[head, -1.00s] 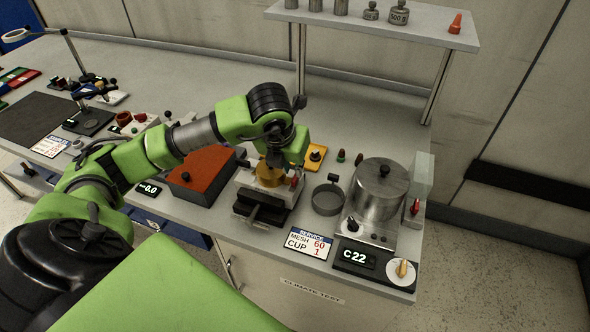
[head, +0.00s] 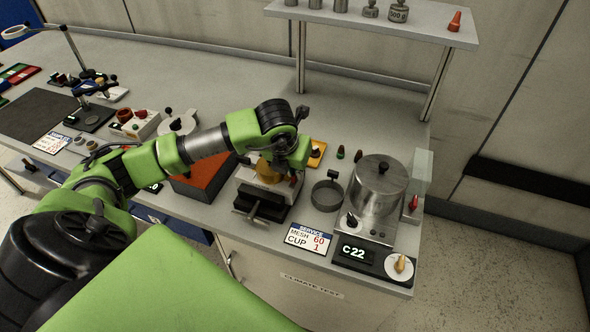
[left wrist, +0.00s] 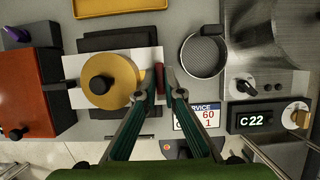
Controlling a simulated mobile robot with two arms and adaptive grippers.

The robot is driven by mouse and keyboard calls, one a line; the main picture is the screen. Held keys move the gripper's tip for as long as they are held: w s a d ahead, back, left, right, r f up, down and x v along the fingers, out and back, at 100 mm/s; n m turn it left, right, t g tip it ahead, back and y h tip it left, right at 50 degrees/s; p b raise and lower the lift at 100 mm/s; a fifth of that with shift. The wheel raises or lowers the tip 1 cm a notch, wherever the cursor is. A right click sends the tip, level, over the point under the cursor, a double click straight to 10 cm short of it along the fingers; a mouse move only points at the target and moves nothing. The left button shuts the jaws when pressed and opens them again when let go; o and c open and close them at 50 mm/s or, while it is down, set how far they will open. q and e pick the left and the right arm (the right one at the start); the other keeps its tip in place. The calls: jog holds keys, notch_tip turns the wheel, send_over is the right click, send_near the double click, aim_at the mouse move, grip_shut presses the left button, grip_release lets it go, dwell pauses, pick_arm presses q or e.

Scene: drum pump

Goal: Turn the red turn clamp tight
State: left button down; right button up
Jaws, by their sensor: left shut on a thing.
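The red turn clamp (left wrist: 159,78) stands at the right edge of the white plate, beside the brass round part (left wrist: 104,79) with its black knob. In the left wrist view my left gripper (left wrist: 161,82) has its fingertips close around the clamp, shut on it. In the head view my left gripper (head: 294,168) comes down over the brass part (head: 266,172) and partly hides it. A little of the red clamp (head: 294,181) shows below the gripper. My right gripper is in neither view.
A round sieve (head: 328,194) and a steel pot (head: 379,190) stand to the right. An orange-red box (head: 203,178) is to the left. A sign (head: 306,240) lies in front.

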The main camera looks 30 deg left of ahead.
pick_arm(q)
jog(key=shift+f+b, duration=0.1)
jog(key=shift+b, duration=0.3)
jog(key=m+h+b, duration=0.1)
jog(key=m+b, duration=0.1)
jog(key=b, duration=0.1)
jog(key=m+h+b, duration=0.1)
jog(key=m+b, duration=0.2)
jog(key=b, duration=0.1)
jog(key=shift+w+a+f+m, duration=0.1)
jog(key=shift+a+f+m, duration=0.1)
jog(key=shift+m, duration=0.1)
jog(key=shift+r+m+h+b, duration=0.1)
jog(key=shift+m+h+b, duration=0.3)
jog(key=shift+m+b, duration=0.4)
jog(key=shift+a+r+m+h+b, duration=0.1)
jog(key=shift+m+h+b, duration=0.35)
jog(key=shift+m, duration=0.55)
jog(key=m+g+b, duration=0.1)
jog(key=m, duration=0.1)
jog(key=shift+m+h, duration=0.3)
jog(key=shift+h, duration=0.05)
jog(key=m+g, duration=0.1)
jog(key=m, duration=0.2)
jog(key=m+g, duration=0.1)
jog(key=m, duration=0.2)
jog(key=shift+w+a+r+h+b, duration=0.1)
jog(key=shift+w+r+h+b, duration=0.1)
jog(key=shift+h+b, duration=0.15)
